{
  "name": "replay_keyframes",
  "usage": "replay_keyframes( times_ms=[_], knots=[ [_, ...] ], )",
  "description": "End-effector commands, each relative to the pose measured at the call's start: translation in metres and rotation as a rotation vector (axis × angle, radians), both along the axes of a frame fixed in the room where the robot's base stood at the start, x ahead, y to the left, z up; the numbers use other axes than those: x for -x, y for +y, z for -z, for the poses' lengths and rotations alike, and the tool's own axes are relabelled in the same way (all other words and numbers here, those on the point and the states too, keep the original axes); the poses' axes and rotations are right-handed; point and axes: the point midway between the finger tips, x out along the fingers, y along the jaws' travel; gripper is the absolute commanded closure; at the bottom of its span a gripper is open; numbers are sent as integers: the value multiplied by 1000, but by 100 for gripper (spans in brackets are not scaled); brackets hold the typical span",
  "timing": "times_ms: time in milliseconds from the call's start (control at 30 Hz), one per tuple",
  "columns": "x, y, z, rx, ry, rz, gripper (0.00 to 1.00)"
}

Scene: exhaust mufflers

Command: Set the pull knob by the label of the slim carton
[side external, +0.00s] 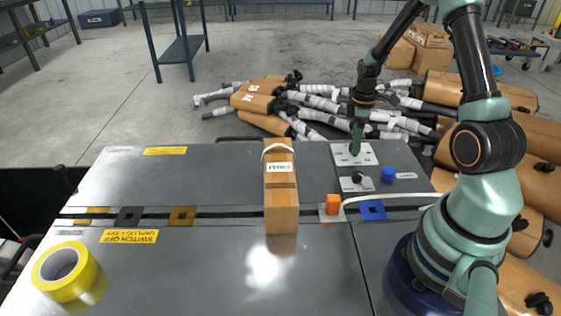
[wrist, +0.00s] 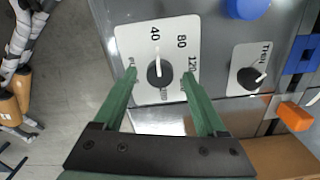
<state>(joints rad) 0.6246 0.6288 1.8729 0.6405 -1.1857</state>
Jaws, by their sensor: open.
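My gripper (side external: 356,150) is over a white dial plate (side external: 341,158). In the wrist view my gripper (wrist: 161,75) is open, one fingertip on each side of a black knob (wrist: 160,75) with a white pointer. The plate (wrist: 183,28) reads 40, 80 and 120; its other marks are partly hidden by the fingers. A smaller plate (wrist: 244,52) has a second black knob (wrist: 249,79). Which one is the pull knob I cannot tell.
A blue knob (side external: 388,174) sits right of the plates. An orange block (side external: 333,203) with a pale cable lies between carton and my arm. Yellow tape (side external: 66,272) lies at the front left. Mufflers (side external: 262,103) are piled behind the table. The table's left half is mostly clear.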

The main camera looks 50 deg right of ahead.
Motion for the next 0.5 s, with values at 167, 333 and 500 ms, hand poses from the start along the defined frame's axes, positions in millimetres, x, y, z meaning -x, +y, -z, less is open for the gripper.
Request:
replay_keyframes(
  times_ms=[167,333,500],
  knots=[
    [0,0,11,0,0,0,26],
    [0,0,12,1,-1,0,26],
    [0,0,12,1,-1,0,49]
  ],
)
